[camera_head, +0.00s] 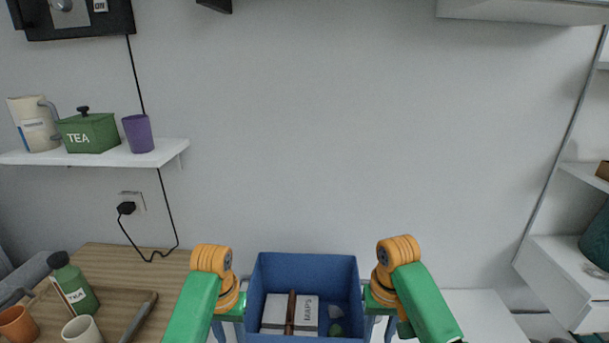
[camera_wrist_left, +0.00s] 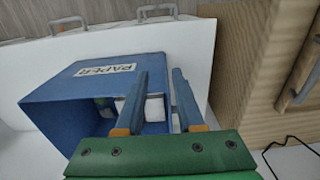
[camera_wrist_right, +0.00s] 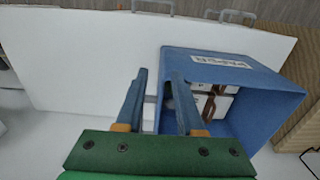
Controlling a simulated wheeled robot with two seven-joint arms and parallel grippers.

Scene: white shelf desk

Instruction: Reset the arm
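A blue box (camera_head: 303,262) stands open at the front middle in the head view. It holds books, one marked MAPS (camera_head: 308,316), a brown item (camera_head: 291,312) and a small green item (camera_head: 336,329). The box, labelled PAPER, also shows in the left wrist view (camera_wrist_left: 60,90) and right wrist view (camera_wrist_right: 285,85). My left gripper (camera_wrist_left: 160,75) is open beside the box's left wall. My right gripper (camera_wrist_right: 159,73) is open beside its right wall. In the wrist views the fingers overlap the box edges; contact with the walls cannot be told.
A wooden desk top (camera_head: 110,262) at the left bears a tray (camera_head: 147,296), a green bottle (camera_head: 75,282) and cups. A wall shelf (camera_head: 170,150) holds a pitcher, a TEA tin and a purple cup. White shelves (camera_head: 565,255) stand at the right. The wall between is bare.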

